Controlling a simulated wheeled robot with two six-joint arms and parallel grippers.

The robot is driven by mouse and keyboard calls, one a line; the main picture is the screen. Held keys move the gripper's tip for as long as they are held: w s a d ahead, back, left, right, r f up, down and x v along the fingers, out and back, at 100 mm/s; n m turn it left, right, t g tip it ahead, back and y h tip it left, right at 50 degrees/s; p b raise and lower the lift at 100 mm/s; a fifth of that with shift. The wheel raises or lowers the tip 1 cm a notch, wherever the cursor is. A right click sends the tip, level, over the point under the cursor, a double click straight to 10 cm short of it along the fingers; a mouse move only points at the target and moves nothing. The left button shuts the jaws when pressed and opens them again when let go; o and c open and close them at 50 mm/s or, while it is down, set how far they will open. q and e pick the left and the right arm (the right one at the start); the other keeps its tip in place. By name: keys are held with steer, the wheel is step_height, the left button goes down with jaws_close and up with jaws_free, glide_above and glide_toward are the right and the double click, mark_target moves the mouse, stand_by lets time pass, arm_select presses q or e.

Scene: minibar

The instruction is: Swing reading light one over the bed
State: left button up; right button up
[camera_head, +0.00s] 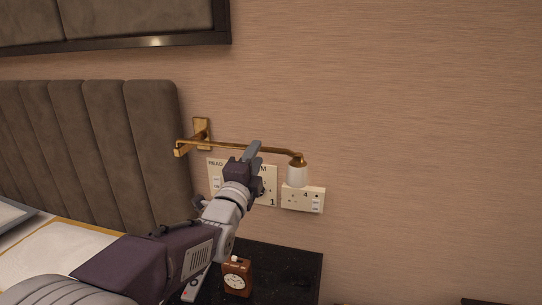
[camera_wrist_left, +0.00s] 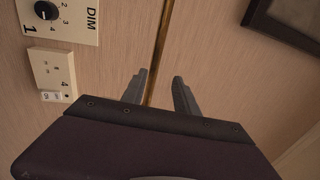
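The arm lies across to the right, along the wall. My left gripper (camera_head: 252,151) is at the middle of the brass arm. In the left wrist view, its two fingers (camera_wrist_left: 160,75) are apart and the brass rod (camera_wrist_left: 157,50) runs between them; I cannot tell whether they touch it. The bed (camera_head: 50,262) is at the lower left, below a padded headboard (camera_head: 105,140). My right gripper is not in view.
A dimmer panel (camera_head: 270,186) and a socket plate (camera_head: 303,197) are on the wall behind the light. The wall to the right is bare.

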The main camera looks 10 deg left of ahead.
arm_select(q)
steer(key=w, duration=0.8)
steer(key=shift+w+r, duration=0.2)
jaws_close()
stand_by(1.4)
